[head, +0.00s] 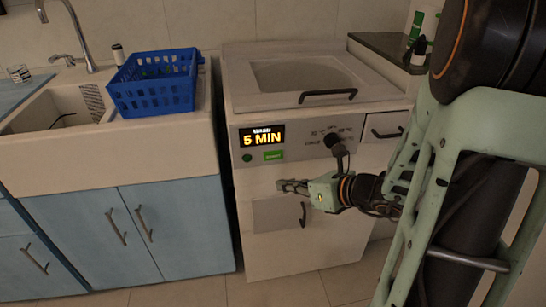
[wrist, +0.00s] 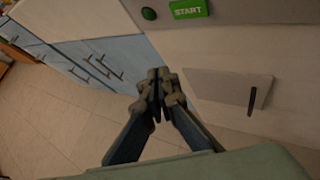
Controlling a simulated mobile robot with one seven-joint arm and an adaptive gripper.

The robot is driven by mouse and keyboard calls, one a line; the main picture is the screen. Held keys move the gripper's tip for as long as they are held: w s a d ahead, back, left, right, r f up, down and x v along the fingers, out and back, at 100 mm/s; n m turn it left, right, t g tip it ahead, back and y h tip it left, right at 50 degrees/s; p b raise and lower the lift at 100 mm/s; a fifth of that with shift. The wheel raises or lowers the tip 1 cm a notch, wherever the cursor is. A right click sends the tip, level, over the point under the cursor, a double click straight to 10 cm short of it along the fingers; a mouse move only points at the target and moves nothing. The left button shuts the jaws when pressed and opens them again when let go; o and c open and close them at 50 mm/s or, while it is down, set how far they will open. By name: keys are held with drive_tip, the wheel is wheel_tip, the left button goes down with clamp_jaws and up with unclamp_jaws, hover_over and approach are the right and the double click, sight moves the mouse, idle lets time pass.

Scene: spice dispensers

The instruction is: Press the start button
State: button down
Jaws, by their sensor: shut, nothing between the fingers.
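The start button is a green rectangle marked START (wrist: 188,9) at the top of the wrist view. In the head view the green button (head: 273,155) sits on the washing machine's front panel, below the display (head: 262,136) that reads "5 MIN". A round dark green spot (wrist: 149,13) lies just left of it. My gripper (wrist: 158,88) is shut and empty, its fingertips together below the button in the wrist view. In the head view my gripper (head: 280,186) is in front of the machine, lower than the button. It appears apart from the button.
The white washing machine (head: 252,206) has a dark knob (head: 334,143) on its panel and handles on its front. A blue basket (head: 153,84) stands on the sink counter to the left. Blue cabinets (head: 179,225) are below. The tiled floor in front is clear.

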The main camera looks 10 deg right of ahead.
approach(268, 161)
drive_tip(key=shift+s+a+x, duration=0.1)
drive_tip(key=shift+s+x, duration=0.05)
drive_tip(key=shift+x, duration=1.15)
drive_tip(key=shift+s+a+x, duration=0.1)
drive_tip(key=shift+s+x, duration=0.05)
drive_tip(key=shift+x, duration=1.1)
drive_tip(key=shift+w+f, duration=0.15)
drive_tip(key=shift+f, duration=0.05)
drive_tip(key=shift+w, duration=0.25)
drive_tip(key=shift+w, duration=0.35)
drive_tip(key=shift+s, duration=0.8)
drive_tip(key=shift+s, duration=2.5)
